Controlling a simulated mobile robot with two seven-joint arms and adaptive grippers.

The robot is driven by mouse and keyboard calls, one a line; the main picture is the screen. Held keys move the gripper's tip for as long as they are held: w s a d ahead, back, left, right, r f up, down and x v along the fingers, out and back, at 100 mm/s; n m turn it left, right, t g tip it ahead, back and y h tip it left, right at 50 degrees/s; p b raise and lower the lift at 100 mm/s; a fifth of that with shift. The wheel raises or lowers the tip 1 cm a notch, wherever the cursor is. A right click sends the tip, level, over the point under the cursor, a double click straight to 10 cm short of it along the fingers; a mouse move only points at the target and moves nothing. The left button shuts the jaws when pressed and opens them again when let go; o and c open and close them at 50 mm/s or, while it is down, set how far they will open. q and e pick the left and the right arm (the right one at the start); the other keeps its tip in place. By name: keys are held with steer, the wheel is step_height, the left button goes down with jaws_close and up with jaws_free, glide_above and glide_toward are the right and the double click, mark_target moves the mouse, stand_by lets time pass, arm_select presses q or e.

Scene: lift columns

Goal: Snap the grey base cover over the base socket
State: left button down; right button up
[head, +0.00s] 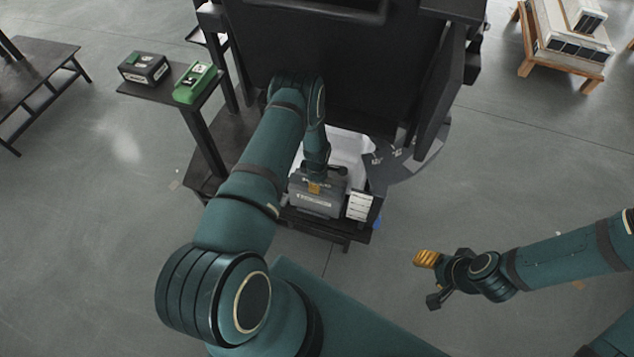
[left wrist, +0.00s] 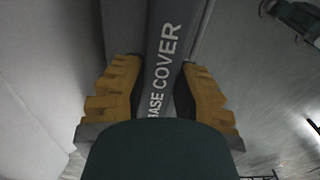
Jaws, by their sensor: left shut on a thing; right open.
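The grey base cover (left wrist: 166,50), lettered BASE COVER, stands between the two orange fingers of my left gripper (left wrist: 158,92) in the left wrist view. My left gripper is shut on it. In the head view my left gripper (head: 314,187) reaches down onto the grey cover (head: 318,203), low in front of the dark machine. I cannot make out the base socket; the arm and cover hide much of that spot, and whether the cover touches anything below is unclear. My right gripper (head: 431,279) is open and empty, over bare floor at the right.
A white slotted block (head: 360,206) is just right of the cover. A white surface (head: 347,148) lies behind it. The dark machine (head: 330,50) rises behind. A side stand (head: 160,92) at left bears a dark box (head: 145,68) and a green device (head: 195,83).

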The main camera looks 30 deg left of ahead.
arm_select(q)
steer(key=shift+f, duration=0.25)
stand_by(1.2)
steer(key=shift+c, duration=0.8)
jaws_free()
steer(key=shift+r, duration=0.1)
steer(key=shift+r+p, duration=2.7)
steer(key=shift+r, duration=1.45)
